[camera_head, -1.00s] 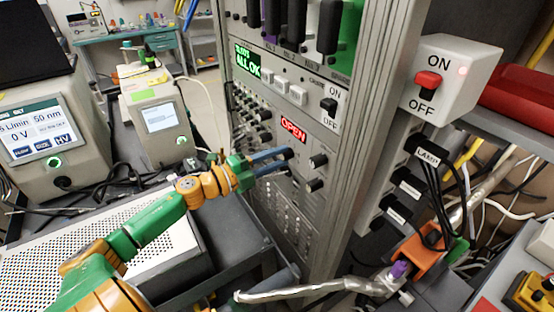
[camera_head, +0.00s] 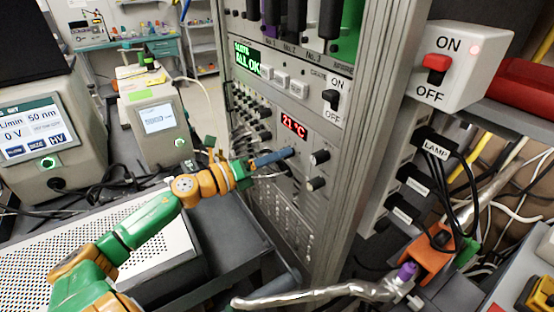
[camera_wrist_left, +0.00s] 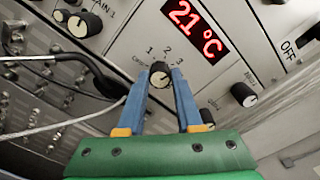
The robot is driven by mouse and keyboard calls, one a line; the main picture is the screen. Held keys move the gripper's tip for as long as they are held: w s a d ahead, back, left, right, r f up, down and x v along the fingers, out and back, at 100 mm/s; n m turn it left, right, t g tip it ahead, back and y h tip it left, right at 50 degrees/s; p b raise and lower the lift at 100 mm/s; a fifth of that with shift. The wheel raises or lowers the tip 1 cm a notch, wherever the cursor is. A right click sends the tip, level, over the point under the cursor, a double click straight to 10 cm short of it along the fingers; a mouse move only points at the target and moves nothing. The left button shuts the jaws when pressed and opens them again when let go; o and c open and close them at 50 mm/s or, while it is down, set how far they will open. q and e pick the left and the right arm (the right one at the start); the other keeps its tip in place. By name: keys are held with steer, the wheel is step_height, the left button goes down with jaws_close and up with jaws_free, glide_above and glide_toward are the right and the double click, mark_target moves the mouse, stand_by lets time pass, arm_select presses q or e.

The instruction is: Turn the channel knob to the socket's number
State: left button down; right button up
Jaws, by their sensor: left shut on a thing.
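The channel knob (camera_wrist_left: 160,74) is a small black knob with a pale face on the rack panel, with the marks 1, 2 and 3 around it in the left wrist view. Its pointer is too small to read surely. My left gripper (camera_wrist_left: 161,84) is shut on it, a blue finger on each side. In the head view my left gripper (camera_head: 288,154) reaches the panel from the left and hides the knob. The red display (camera_head: 293,126) above reads 21 °C. The socket and its number cannot be made out.
Other black knobs (camera_head: 318,157) sit close to the right on the same panel. A dark cable (camera_wrist_left: 62,58) and a pale wire run left of my fingers. A perforated grey case (camera_head: 140,240) lies below my arm. An ON/OFF switch box (camera_head: 452,65) stands at right.

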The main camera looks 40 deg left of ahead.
arm_select(q)
steer(key=shift+m, duration=0.5)
steer(key=shift+r, duration=0.15)
steer(key=c, duration=0.6)
jaws_free()
steer(key=shift+w, duration=0.1)
steer(key=b+v, duration=0.1)
steer(key=v, duration=0.6)
